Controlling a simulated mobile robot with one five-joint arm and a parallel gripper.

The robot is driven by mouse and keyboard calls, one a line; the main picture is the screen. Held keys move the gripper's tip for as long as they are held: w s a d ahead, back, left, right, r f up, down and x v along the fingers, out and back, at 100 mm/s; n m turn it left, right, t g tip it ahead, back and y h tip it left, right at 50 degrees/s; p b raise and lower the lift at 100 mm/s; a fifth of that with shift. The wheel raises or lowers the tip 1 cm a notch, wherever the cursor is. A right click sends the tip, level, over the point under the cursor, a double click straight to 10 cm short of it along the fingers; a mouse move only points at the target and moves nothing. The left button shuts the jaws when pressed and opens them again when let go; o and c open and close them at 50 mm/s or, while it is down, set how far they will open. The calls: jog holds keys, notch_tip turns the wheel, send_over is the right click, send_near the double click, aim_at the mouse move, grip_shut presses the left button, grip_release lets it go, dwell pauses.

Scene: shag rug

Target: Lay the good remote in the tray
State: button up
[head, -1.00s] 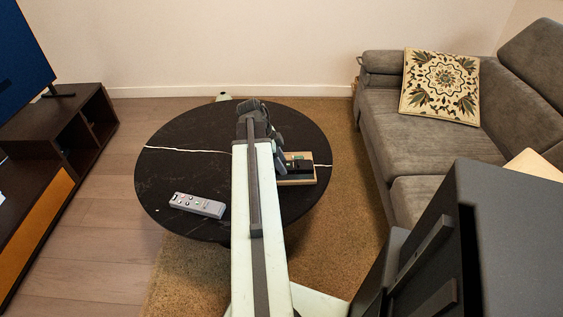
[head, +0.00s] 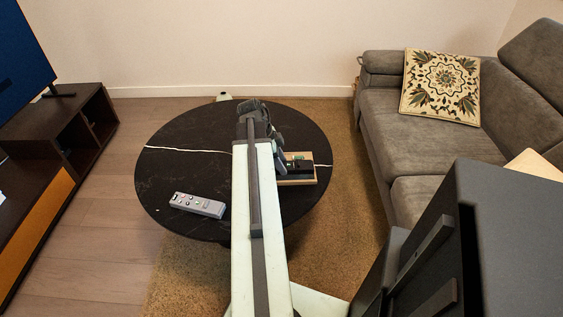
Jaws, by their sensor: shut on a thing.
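A grey remote (head: 198,205) with several buttons lies on the left front of the round black table. A small wooden tray (head: 297,182) stands on the table's right side, partly hidden by my arm. A black thing (head: 300,168) and a bit of green show at the tray; I cannot tell exactly what they are. My gripper (head: 279,167) points down at the tray's left edge. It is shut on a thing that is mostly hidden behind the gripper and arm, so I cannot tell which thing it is.
The round black table (head: 180,130) has free room at its back and left. A white cable (head: 190,150) crosses it. A grey sofa (head: 420,150) stands to the right, and a dark TV cabinet (head: 60,150) to the left.

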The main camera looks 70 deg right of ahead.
jog(key=shift+f+b, duration=1.35)
jog(key=shift+f, duration=0.05)
jog(key=o, duration=1.5)
jog(key=shift+o, duration=0.2)
jog(key=shift+r, duration=0.1)
notch_tip(320, 180, up, 9)
jog(key=p, duration=0.9)
jog(key=shift+f, duration=0.2)
